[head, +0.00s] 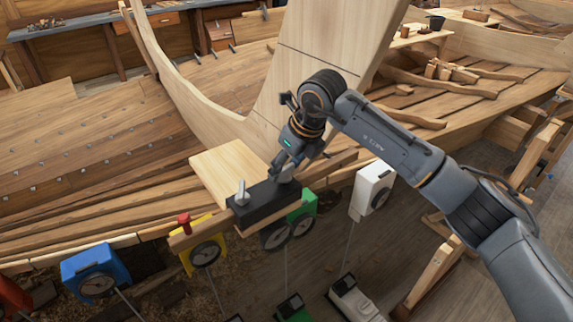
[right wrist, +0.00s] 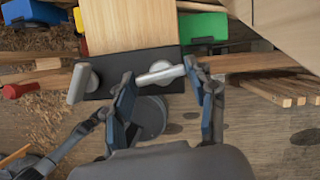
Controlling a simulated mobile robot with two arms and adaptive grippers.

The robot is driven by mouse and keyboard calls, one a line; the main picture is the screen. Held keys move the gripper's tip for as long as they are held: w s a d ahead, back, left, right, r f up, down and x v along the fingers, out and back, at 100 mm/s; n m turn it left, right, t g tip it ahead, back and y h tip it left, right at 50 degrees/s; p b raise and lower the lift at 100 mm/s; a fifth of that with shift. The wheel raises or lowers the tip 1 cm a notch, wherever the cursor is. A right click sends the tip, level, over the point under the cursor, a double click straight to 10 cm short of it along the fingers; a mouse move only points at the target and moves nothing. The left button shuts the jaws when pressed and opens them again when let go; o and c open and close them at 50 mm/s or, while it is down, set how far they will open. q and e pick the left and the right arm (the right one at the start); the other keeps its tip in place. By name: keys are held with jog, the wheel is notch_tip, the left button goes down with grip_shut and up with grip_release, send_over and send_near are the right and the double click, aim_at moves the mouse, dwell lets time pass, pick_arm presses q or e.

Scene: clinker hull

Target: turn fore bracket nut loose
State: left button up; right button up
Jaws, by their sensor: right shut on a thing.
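A black bracket (head: 264,204) lies across the end of a pale wooden board (head: 226,165). It also shows in the right wrist view (right wrist: 125,61). It carries two grey nuts with bar handles. One nut (head: 242,193) stands free at the bracket's left end, also in the right wrist view (right wrist: 78,84). The other nut (right wrist: 160,73) is at the right end, between the fingers of my right gripper (head: 284,166). The right gripper is shut on this nut's handle, coming from above; its fingers partly hide the nut. My left gripper is not in view.
Blue (head: 95,277), yellow (head: 203,245), green (head: 303,208) and white (head: 371,188) box-shaped gauges hang along the edge near the bracket. A red knob (head: 184,222) stands left of it. The tall wooden stem (head: 322,52) rises close behind my right arm.

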jog(key=shift+f+n+b, duration=0.15)
jog(key=shift+n+b, duration=0.65)
jog(key=shift+b, duration=0.3)
jog(key=shift+w+d+n+g+y+b, duration=0.15)
jog(key=shift+n+g+y+b, duration=0.4)
jog(key=shift+n+b, duration=0.55)
jog(key=n+g, duration=0.1)
jog(key=n, duration=0.1)
jog(key=shift+n, duration=0.3)
jog(key=shift+w+r+n+g, duration=0.15)
jog(key=shift+n+g, duration=0.4)
jog(key=shift+n, duration=0.95)
jog(key=o, duration=1.2)
jog(key=shift+c, duration=0.2)
jog(key=shift+r, duration=0.1)
